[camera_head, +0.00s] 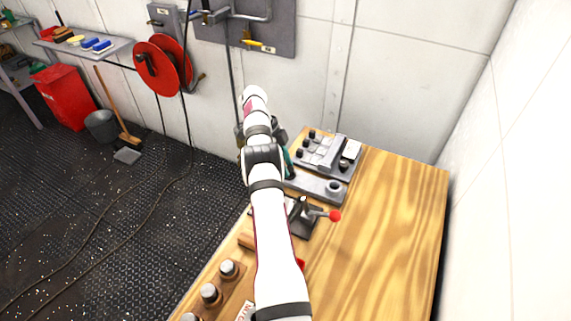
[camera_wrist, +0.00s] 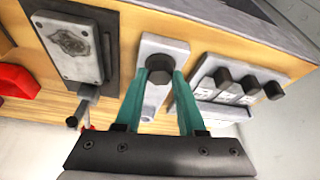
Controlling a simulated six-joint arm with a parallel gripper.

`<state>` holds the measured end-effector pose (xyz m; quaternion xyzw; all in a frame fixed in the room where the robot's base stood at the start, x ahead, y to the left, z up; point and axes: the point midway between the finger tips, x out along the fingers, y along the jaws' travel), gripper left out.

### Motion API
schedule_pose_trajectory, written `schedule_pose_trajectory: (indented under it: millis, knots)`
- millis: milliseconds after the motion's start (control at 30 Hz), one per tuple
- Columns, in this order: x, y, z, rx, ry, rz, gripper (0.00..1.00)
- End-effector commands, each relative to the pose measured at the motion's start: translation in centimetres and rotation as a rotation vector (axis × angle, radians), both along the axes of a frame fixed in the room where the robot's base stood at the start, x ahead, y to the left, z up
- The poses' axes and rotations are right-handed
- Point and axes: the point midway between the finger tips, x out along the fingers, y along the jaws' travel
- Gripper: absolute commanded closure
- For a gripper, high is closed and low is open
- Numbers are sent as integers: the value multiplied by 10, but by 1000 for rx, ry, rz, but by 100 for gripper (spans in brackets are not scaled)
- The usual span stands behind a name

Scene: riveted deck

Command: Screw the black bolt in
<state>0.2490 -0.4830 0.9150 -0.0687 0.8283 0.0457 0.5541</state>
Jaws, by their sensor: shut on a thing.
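The black bolt (camera_wrist: 159,66) shows its dark head in the wrist view, at one end of a grey metal plate (camera_wrist: 166,44). My gripper (camera_wrist: 162,74) has two teal fingers, one on either side of the bolt head, and is shut on it. The head sits at the plate; its shank is hidden, so I cannot tell how deep it is. In the head view the grey plate (camera_head: 309,183) lies on the wooden bench with a round boss at its near right end. My arm hides the bolt there.
A grey fixture with several black knobs (camera_wrist: 248,83) stands beside the plate. On the other side is a dark-based clamp (camera_wrist: 75,48), with a red-balled lever (camera_head: 334,216) in the head view. Silver-capped pieces (camera_head: 210,293) line the bench's left edge. The bench's right side (camera_head: 395,220) is clear.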

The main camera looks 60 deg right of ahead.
Motion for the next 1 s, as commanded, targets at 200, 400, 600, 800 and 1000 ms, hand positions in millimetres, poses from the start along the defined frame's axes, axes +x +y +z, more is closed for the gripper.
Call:
schedule_pose_trajectory:
  millis: [200, 400, 600, 800, 1000]
  knots:
    - [-1, 0, 1, -1, 2, -2, 40]
    - [-1, 0, 0, -1, 1, -1, 31]
    - [0, 0, 6, -1, 1, -1, 31]
    - [-7, -1, 48, -1, 2, -3, 31]
    - [-58, 3, 77, -2, 0, -5, 31]
